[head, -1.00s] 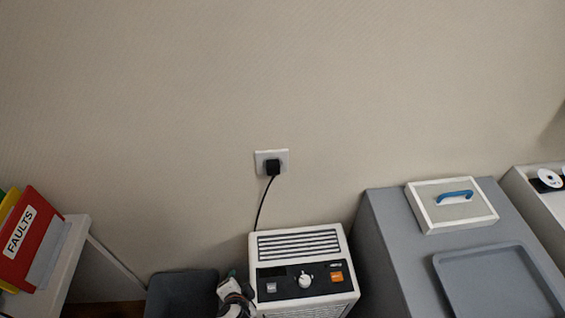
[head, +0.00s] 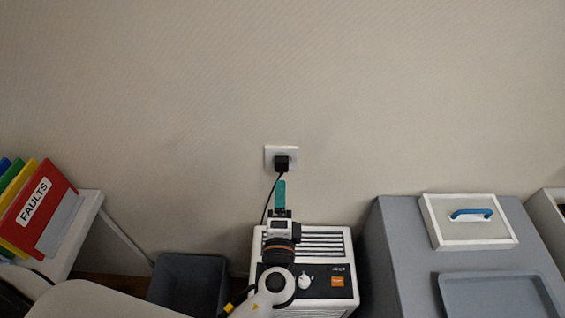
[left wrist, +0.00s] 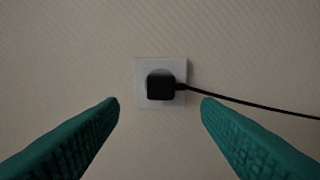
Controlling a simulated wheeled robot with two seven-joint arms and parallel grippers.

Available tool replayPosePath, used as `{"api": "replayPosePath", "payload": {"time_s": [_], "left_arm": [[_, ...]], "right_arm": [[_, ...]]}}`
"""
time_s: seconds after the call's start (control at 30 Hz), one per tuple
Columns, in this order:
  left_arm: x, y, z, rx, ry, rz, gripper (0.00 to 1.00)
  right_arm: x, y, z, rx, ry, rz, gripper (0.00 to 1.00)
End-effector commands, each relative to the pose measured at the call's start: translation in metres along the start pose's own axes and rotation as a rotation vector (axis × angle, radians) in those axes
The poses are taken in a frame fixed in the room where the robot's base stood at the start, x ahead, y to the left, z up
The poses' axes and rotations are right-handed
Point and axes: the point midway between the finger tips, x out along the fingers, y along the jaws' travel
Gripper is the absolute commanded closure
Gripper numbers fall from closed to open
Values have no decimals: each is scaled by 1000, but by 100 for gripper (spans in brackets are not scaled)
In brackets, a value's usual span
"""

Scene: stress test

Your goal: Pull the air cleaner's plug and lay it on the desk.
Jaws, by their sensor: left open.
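The black plug (head: 282,163) sits in the white wall socket (head: 268,154) above the air cleaner. In the left wrist view the plug (left wrist: 161,85) is in the middle, in front of the socket plate (left wrist: 145,101), with its cord running off to the right. The air cleaner (head: 341,251) is a white box with a dark control panel. My left gripper (head: 280,186) is just below the plug in the head view. Its green fingers are open in the left wrist view (left wrist: 160,107), one on each side of the plug, apart from it. My right gripper is out of view.
A grey cabinet (head: 400,268) with a tray (head: 500,290) and a framed box (head: 483,232) stands at right. A white desk (head: 88,208) with coloured binders (head: 38,208) is at left. A dark bin (head: 190,280) is beside the air cleaner.

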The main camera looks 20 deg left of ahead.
Motion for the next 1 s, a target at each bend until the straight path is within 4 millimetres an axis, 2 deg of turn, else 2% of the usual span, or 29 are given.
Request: {"api": "replayPosePath", "payload": {"time_s": [0.2,0.33,0.63,0.8,1.0], "left_arm": [[1,0,0,-1,0,-2,42],[9,1,0,-1,0,-1,42],[51,2,0,-1,1,-1,42],[72,-1,0,-2,1,0,42],[87,-2,0,-2,0,-2,42]], "right_arm": [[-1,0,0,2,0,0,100],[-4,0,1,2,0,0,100],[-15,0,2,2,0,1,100],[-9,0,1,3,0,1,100],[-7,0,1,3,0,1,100]]}}
